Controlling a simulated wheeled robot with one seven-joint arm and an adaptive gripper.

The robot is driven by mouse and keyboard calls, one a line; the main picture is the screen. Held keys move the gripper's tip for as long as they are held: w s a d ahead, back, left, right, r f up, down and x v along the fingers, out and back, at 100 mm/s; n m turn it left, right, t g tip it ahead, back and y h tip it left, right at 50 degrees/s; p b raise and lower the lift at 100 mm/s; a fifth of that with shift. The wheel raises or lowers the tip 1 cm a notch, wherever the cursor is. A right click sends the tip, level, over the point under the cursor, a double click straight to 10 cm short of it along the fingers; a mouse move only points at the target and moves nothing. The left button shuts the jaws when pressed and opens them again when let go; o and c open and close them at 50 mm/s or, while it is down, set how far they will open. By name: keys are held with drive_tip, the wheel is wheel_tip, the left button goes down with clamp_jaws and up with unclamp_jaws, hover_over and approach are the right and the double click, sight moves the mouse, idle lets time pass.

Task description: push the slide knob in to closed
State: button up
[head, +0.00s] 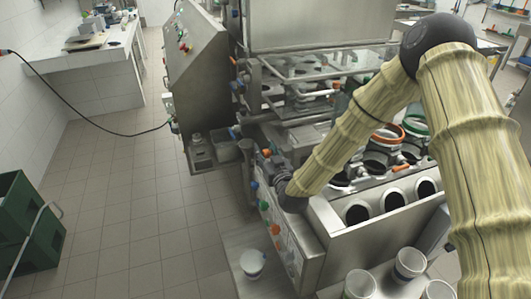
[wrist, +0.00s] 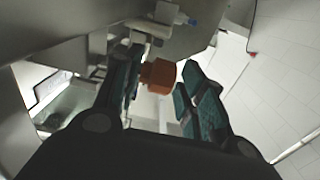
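In the wrist view, an orange knob (wrist: 158,76) sits between the two teal-padded fingers of my gripper (wrist: 162,68). The knob is close to the left finger; I cannot tell whether they touch. A gap shows between the knob and the right finger, so my gripper is open. In the head view, my gripper (head: 279,166) is beside the near left corner of the steel filling machine (head: 315,240). A small orange part (head: 266,152) shows at its tip; I cannot be sure it is the same knob. How far the slide is out cannot be told.
More orange knobs (head: 275,229) and blue fittings line the machine's side panel. White cups (head: 359,284) stand at the front right. A tilted control cabinet (head: 200,65) stands behind. Green crates (head: 30,220) are at the far left. The tiled floor (head: 130,220) between is clear.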

drive_tip(key=v, duration=1.2)
drive_tip(key=shift+c, duration=0.2)
